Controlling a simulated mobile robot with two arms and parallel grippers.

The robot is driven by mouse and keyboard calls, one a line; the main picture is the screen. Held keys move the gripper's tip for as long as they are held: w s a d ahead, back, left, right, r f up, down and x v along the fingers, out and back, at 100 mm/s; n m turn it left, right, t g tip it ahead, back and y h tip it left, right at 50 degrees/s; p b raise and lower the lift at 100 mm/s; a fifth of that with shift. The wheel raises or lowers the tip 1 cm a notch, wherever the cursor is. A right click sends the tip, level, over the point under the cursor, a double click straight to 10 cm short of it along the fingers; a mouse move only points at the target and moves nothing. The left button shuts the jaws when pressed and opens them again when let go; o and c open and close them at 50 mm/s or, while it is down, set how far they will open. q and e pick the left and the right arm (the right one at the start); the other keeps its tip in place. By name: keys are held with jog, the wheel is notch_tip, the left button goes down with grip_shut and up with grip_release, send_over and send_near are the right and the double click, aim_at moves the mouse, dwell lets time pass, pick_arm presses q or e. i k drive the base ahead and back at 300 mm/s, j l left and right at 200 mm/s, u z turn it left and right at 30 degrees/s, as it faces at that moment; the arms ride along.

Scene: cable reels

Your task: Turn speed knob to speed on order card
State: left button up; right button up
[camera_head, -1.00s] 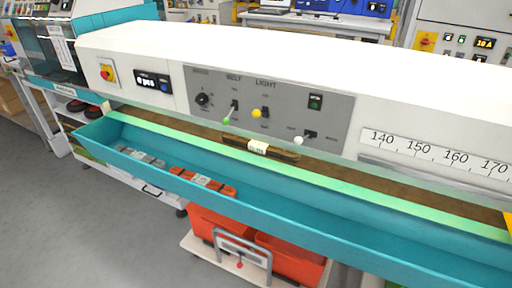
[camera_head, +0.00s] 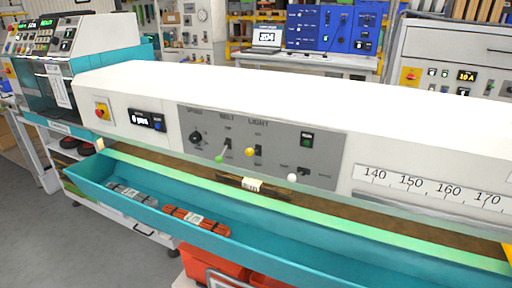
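The speed knob (camera_head: 196,137) is a round black dial at the left end of the grey control panel (camera_head: 285,150) on the machine's white front. The small dark display (camera_head: 146,119) left of the panel appears to read 0 with a unit. Right of the knob are a belt lever with a green ball (camera_head: 219,159), a light lever with a yellow ball (camera_head: 249,152) and a lever with a white ball (camera_head: 292,178). The knob's exact pointer setting is too small to read. I cannot make out an order card for certain. Neither gripper is in view.
A teal trough (camera_head: 270,245) runs along the machine's front, holding grey (camera_head: 131,194) and orange (camera_head: 195,220) bundles. A red-yellow emergency stop (camera_head: 102,112) sits at the left. Red bins (camera_head: 212,266) stand below. A laptop (camera_head: 267,38) showing 204 stands behind. Open floor lies at lower left.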

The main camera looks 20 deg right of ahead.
aim_at(195, 137)
jog(key=l+z, duration=0.2)
jog(key=z, duration=0.3)
jog(key=l+z, duration=0.15)
jog(key=z, duration=0.3)
jog(key=l+z, duration=0.2)
jog(key=z, duration=0.3)
jog(key=i+l+z, duration=0.1)
jog(key=z, duration=0.35)
jog(key=i+l, duration=0.25)
jog(key=l, duration=0.15)
